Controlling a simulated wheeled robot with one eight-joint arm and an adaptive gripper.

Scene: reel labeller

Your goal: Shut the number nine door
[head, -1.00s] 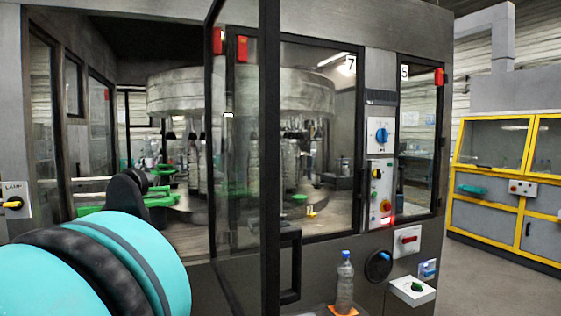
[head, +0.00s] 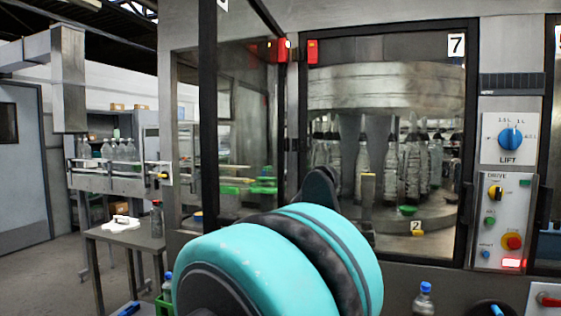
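A glass door in a dark frame (head: 208,120) stands swung out toward me at the left of the machine front. Its hinge side is near the red switches, beside window 7. Only the lower edge of a white label (head: 222,4) shows at its top, so I cannot read its number. The door's lower part is hidden behind my teal arm, and no handle shows. My arm fills the lower middle, in front of the machine and right of the door's free edge. I cannot make out my gripper or its fingers.
Window 7 (head: 455,45) is closed, with a control panel (head: 502,215) to its right. A small bottle (head: 424,300) stands below it. A grey table (head: 110,238) with a bottle (head: 157,220) stands at the left. Open floor shows at the far left.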

